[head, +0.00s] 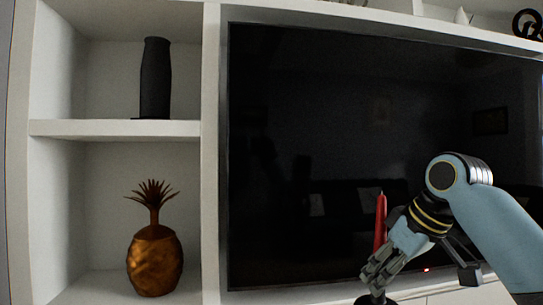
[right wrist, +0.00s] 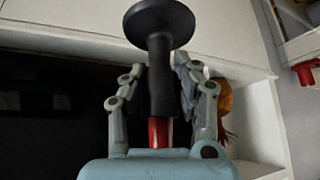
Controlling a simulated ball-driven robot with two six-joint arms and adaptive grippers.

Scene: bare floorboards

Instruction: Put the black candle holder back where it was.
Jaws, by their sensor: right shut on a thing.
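The black candle holder (right wrist: 159,70) has a round flared base and a slim stem, with a red candle (head: 380,222) set in it. In the head view the candle stands almost upright in front of the dark screen, and the holder's base (head: 370,299) shows at the bottom edge. My right gripper (head: 378,272) is shut on the holder. In the right wrist view its fingers (right wrist: 160,100) lie on either side of the stem, and the base points to the top of the picture. The fingers hide part of the holder in the head view. My left gripper is not in view.
A white wall unit (head: 211,150) frames a large dark screen (head: 330,120). At left, a black vase (head: 155,78) stands on the upper shelf and a golden pineapple ornament (head: 155,262) below. A pale ledge (head: 300,296) runs under the screen. A red object (right wrist: 305,73) shows in the wrist view.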

